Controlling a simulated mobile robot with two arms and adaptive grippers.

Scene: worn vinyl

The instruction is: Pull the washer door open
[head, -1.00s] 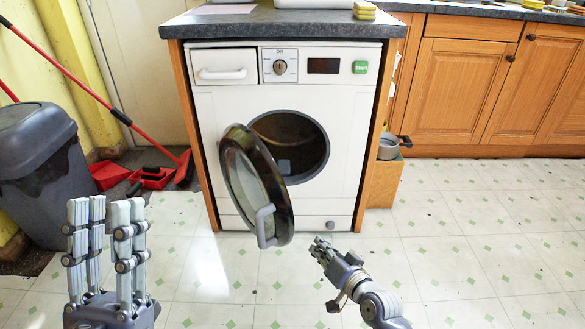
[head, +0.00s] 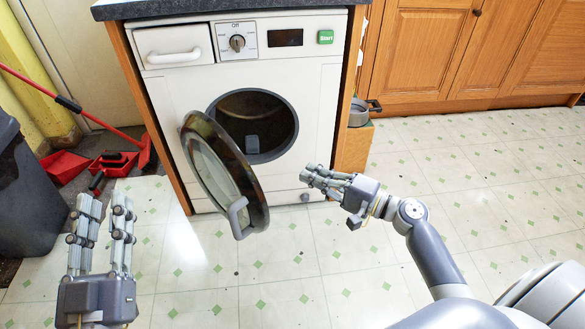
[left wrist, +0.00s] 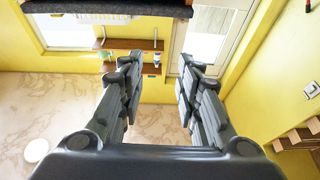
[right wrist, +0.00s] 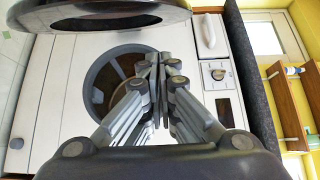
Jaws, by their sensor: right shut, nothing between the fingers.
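The white washer (head: 300,80) stands under a dark worktop. Its round door (head: 222,170) is swung wide open to the left, with a grey handle (head: 238,218) at its free edge. The dark drum opening (head: 262,125) is exposed. My right gripper (head: 308,177) is shut and empty, in front of the washer's lower right, apart from the door. In the right wrist view the gripper (right wrist: 160,60) shows before the drum opening, with the door rim (right wrist: 110,12) at the top. My left gripper (head: 105,205) is open and empty, left of the door; its fingers are apart in the left wrist view (left wrist: 160,75).
A dark bin (head: 25,195) and red dustpans (head: 112,163) stand on the left. Wooden cupboards (head: 430,50) line the right back, with a metal pot (head: 358,113) beside the washer. The tiled floor (head: 300,270) in front is clear.

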